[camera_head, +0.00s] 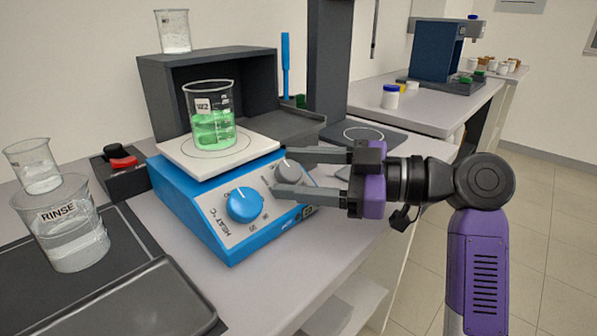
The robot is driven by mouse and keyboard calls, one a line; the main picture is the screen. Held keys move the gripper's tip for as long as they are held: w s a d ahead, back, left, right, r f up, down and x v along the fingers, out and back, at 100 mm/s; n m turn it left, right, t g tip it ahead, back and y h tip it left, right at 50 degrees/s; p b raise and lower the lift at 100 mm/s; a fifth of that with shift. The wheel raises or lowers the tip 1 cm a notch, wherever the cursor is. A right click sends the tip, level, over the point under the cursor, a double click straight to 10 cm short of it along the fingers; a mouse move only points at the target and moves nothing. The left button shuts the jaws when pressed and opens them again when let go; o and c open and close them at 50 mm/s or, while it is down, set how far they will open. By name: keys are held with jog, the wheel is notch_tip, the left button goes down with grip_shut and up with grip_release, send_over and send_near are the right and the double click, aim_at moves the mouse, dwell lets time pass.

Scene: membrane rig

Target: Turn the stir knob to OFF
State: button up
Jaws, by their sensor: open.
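The blue hotplate (190,212) stands on the bench with a white top plate (175,158). A beaker of green liquid (212,125) sits on that plate. The grey stir knob (287,171) is on the right of the hotplate's sloped front. The blue heat knob (243,205) is to its left. My gripper (282,172) reaches in from the right with its two fingers apart, one above and one below the grey knob. I cannot tell whether the fingers touch it. The markings around the grey knob are mostly hidden or too small to read.
A rinse beaker (72,232) and another glass beaker (36,168) stand at left. A small box with a red switch (120,170) is beside the hotplate. A dark shelf unit (215,80) stands behind. Free floor (530,230) lies at right.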

jog(key=shift+d, duration=0.1)
jog(key=d, duration=0.2)
jog(key=s+d, duration=0.1)
jog(key=d, duration=0.2)
jog(key=d+p, duration=0.1)
jog(key=d, duration=0.1)
jog(key=shift+s+d+r, duration=0.15)
jog(key=shift+d+r, duration=0.1)
jog(key=shift+r, duration=0.05)
